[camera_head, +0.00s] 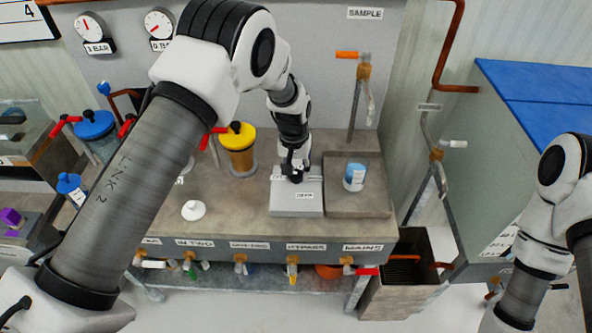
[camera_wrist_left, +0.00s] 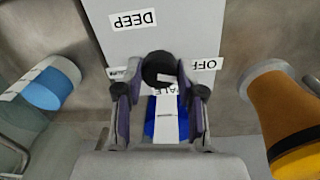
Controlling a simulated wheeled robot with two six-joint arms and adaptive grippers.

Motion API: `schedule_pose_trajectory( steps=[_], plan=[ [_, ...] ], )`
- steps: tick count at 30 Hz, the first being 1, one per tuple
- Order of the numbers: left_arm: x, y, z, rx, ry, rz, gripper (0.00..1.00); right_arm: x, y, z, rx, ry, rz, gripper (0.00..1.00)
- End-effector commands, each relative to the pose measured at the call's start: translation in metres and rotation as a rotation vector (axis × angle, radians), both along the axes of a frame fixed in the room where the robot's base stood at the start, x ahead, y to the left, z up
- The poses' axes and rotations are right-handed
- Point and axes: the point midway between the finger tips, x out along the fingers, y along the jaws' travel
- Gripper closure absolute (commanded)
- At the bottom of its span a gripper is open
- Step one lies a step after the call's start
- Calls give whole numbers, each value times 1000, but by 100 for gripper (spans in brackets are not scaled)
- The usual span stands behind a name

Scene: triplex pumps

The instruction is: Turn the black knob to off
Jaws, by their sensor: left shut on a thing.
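The black knob (camera_wrist_left: 160,68) sits on a light grey panel (camera_head: 297,208) on the bench. In the left wrist view it lies between the fingers of my left gripper (camera_wrist_left: 160,92), which is shut on it. Upside-down labels OFF (camera_wrist_left: 203,63) and DEEP (camera_wrist_left: 133,20) show around it, and a partly covered PALE label (camera_wrist_left: 170,87). I cannot tell where the knob points. In the head view my left gripper (camera_head: 294,170) reaches down onto the panel and mostly hides the knob. My right gripper is out of view.
A white disc-like object (camera_head: 193,210) lies further left. Several labelled valves line the bench front. An orange-handled tap (camera_head: 348,55) is behind.

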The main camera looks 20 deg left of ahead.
Motion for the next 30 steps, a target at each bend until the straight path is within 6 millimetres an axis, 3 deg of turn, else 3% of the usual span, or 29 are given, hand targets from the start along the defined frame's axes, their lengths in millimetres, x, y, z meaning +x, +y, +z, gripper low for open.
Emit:
schedule_pose_trajectory(
  steps=[17, 18, 19, 20, 30],
  plan=[
    [-3, 0, -4, 1, 11, 35, 96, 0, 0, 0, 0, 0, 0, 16],
    [-3, 0, -4, 1, 10, 35, 51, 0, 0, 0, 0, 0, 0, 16],
    [-3, 0, -3, 1, 10, 35, 40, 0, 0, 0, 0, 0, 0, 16],
    [-3, 0, -3, 1, 9, 34, 36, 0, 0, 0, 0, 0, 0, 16],
    [-1, 0, 3, 0, 1, 34, 36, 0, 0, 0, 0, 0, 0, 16]
  ],
)
